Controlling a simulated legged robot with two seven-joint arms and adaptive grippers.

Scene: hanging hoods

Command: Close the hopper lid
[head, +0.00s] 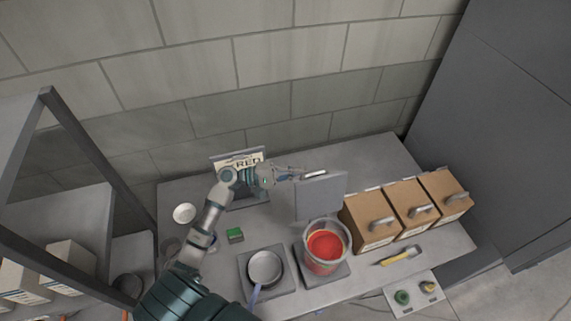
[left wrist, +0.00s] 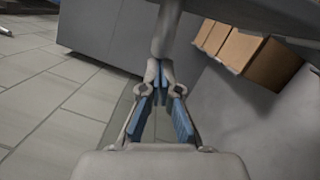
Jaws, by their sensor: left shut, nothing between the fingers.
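The hopper lid appears to be the flat grey panel (head: 320,198), standing upright behind a clear hopper (head: 344,237) that holds red material. A pale bar-like handle (head: 315,175) shows at its top edge. My left gripper (head: 298,173) is at the left of this top edge, close to the handle; I cannot tell whether it touches. In the left wrist view its fingers (left wrist: 162,88) are together with nothing between them, just below a grey bar (left wrist: 164,38). My right gripper is not in view.
Brown boxes with handles (head: 370,222) stand right of the hopper. A pan (head: 265,267) on a grey plate, a green block (head: 235,235) and a white bowl (head: 184,213) are to the left. A yellow-handled tool (head: 400,255) lies in front. A "RED" sign (head: 240,160) stands behind my arm.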

